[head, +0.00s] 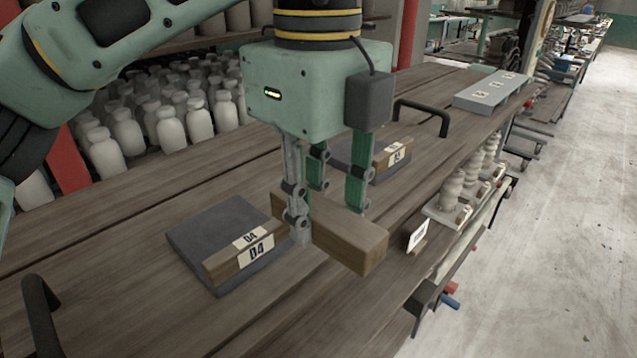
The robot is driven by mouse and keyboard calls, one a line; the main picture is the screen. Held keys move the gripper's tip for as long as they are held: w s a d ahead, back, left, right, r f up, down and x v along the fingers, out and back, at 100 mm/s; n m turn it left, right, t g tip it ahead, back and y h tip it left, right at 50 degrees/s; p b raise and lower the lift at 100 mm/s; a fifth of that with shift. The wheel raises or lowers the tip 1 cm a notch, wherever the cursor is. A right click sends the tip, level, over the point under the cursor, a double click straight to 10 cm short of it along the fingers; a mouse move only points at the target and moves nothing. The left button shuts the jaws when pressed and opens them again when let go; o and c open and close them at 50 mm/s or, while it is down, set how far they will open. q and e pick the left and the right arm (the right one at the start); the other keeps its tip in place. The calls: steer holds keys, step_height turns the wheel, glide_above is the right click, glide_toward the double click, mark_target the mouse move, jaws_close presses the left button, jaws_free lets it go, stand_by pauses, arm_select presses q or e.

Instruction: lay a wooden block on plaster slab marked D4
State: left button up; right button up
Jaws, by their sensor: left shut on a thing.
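The plaster slab marked D4 (205,226) is a dark grey square slab lying on the wooden bench. A wooden strip (222,267) with D4 labels runs along its front edge. My left gripper (328,218) points down just right of this slab and is shut on a wooden block (350,238). The block is a long brown bar, roughly level, with its near end toward the lower right. Its far end lies behind a finger, close to the slab's right edge. I cannot tell whether its underside touches the bench. My right gripper is not in view.
Another dark slab (345,150) with a labelled wooden strip lies behind the gripper, partly hidden. Black handles stand at the back (425,108) and front left (38,305). A small white sign (417,236) stands near the bench's right edge. White bottles (170,128) fill a shelf behind.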

mark_target(278, 188)
arm_select(q)
steer(key=shift+s+a+r, duration=0.25)
steer(key=shift+s+a, duration=0.15)
steer(key=shift+s, duration=0.2)
steer(key=shift+w+a+f, duration=0.1)
steer(key=shift+w+a, duration=0.35)
steer(key=shift+w, duration=0.25)
steer(key=shift+w+a+f+p, duration=0.15)
steer(key=shift+w+a+p, duration=0.25)
steer(key=shift+w+a, duration=0.85)
steer(key=shift+w, duration=0.1)
steer(key=shift+w+a, duration=0.45)
steer(key=shift+w, duration=0.05)
steer(key=shift+w+a+f+p, duration=0.1)
steer(key=shift+w+a+p, duration=0.35)
steer(key=shift+w+a, duration=0.7)
steer(key=shift+a, duration=0.05)
steer(key=shift+w+a+f+p, duration=0.15)
steer(key=shift+w+a+p, duration=0.35)
steer(key=shift+w+a, duration=0.45)
steer(key=shift+w+a+p, duration=0.3)
steer(key=shift+w+a, duration=0.65)
steer(key=shift+w, duration=0.05)
steer(key=shift+f+b, duration=1.7)
steer(key=shift+f, duration=0.4)
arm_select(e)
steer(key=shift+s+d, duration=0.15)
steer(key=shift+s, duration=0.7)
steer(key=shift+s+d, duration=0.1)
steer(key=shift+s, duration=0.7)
